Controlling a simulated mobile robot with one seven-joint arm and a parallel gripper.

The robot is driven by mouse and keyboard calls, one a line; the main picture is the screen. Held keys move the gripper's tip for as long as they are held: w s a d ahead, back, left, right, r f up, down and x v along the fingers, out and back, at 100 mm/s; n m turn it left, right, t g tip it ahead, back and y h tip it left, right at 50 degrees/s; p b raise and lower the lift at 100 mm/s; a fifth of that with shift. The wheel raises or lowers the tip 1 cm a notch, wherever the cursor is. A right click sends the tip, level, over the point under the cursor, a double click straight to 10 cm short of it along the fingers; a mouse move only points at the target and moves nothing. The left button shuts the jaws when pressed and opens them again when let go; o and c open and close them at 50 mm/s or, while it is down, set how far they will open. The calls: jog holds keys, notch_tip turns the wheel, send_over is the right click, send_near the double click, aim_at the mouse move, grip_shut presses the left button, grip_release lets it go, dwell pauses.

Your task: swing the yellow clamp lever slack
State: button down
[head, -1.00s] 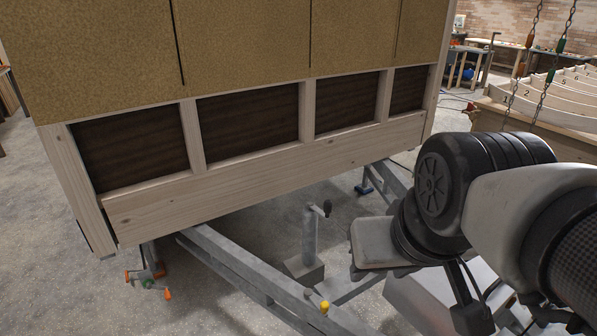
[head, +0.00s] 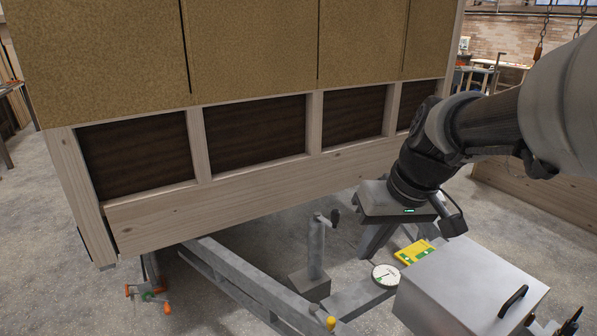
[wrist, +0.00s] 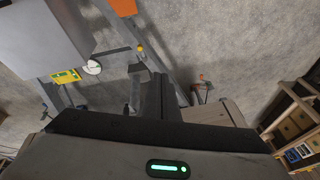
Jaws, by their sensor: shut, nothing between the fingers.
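The yellow clamp lever shows as a small yellow knob (head: 331,322) on the grey drawbar at the bottom of the head view; its arm is hard to make out. It also shows as a small yellow spot (wrist: 140,48) in the wrist view, ahead of the fingers. My gripper (wrist: 163,92) is shut and empty, its dark fingers together. In the head view its body hangs over the right drawbar rail, above and to the right of the knob and clearly apart from it. The fingertips are not clear in that view.
A grey jockey post with a crank (head: 317,245) stands between the drawbar rails (head: 240,280). A metal box (head: 470,285), a white dial (head: 386,275) and a yellow panel (head: 414,252) lie right. The timber hut wall (head: 250,195) is behind. An orange-handled fitting (head: 148,292) stands left.

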jog(key=w+d+f+n+g+y+b, duration=0.1)
jog(key=w+d+f+y+b, duration=0.15)
jog(key=w+f, duration=0.6)
jog(key=w+d+f+n+y+b, duration=0.1)
jog(key=w+d+f+b, duration=0.4)
jog(key=f, duration=0.6)
jog(key=w+d+f+b, duration=0.1)
jog(key=w+d+f, duration=0.1)
jog(key=f, duration=0.8)
jog(key=w+d+f+y+b, duration=0.1)
jog(key=w+d+f+b, duration=0.1)
jog(key=f, duration=0.8)
jog(key=shift+w+d+f+n+t, duration=0.35)
jog(key=shift+w+d, duration=0.3)
jog(key=shift+w, duration=0.5)
jog(key=shift+f, duration=0.1)
jog(key=b+x, duration=0.1)
jog(key=x, duration=0.9)
jog(key=shift+s+a+f, duration=0.1)
jog(key=shift+a, duration=0.1)
jog(key=shift+s+a+r, duration=0.1)
jog(key=shift+s+a, duration=0.1)
jog(key=shift+a, duration=0.4)
jog(key=shift+s+a+r, duration=0.1)
jog(key=shift+s+a, duration=0.1)
jog(key=shift+a, duration=0.4)
jog(key=shift+s+a, duration=0.2)
jog(key=shift+a, duration=0.4)
jog(key=shift+a, duration=0.1)
